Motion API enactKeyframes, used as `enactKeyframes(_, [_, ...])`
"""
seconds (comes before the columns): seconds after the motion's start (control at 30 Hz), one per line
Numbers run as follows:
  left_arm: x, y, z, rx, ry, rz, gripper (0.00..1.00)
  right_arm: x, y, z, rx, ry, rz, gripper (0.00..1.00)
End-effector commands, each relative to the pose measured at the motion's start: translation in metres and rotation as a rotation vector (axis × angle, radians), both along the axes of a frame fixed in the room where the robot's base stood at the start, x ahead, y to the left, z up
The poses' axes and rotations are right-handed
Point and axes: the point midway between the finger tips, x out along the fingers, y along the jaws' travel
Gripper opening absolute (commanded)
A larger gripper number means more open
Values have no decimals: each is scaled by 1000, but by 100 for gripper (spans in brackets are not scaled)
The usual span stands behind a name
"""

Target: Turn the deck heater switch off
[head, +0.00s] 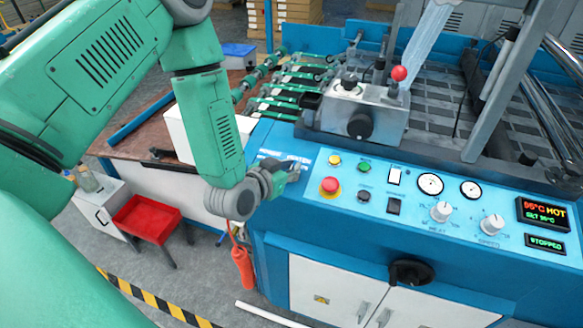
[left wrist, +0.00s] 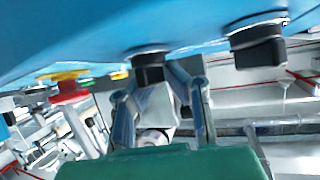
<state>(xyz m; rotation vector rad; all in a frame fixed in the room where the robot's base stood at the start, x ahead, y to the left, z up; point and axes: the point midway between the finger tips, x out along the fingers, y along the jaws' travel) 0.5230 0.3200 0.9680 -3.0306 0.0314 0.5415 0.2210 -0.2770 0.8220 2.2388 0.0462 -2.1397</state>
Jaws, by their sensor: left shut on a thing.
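My left gripper (head: 288,173) is low over the panel's left end, left of the red emergency stop (head: 329,186). In the left wrist view my left gripper (left wrist: 162,88) has its fingers on either side of a black knob (left wrist: 149,70) on the blue face, and it is shut on it. The gripper hides this spot in the head view. Which control is the deck heater switch cannot be read. My right gripper is not in view.
A second black knob (left wrist: 257,46) sits beside the gripped one. An orange handle (head: 242,268) hangs on a cord below my wrist.

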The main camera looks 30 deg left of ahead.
Motion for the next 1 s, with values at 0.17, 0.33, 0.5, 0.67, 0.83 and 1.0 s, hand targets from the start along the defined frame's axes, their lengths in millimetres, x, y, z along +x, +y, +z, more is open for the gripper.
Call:
enactKeyframes(0.17, [-11,-3,-13,-37,33,154,0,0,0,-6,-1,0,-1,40])
enactKeyframes(0.33, [-10,-4,-12,-74,24,309,0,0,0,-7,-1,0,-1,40])
enactKeyframes(0.5, [-10,-6,-11,-107,17,457,0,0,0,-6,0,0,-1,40])
enactKeyframes(0.67, [-9,-8,-10,-133,9,578,0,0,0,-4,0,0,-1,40])
enactKeyframes(0.83, [-9,-9,-10,-154,4,677,0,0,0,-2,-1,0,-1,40])
enactKeyframes(1.0, [-9,-9,-10,-167,2,742,0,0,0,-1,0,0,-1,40])
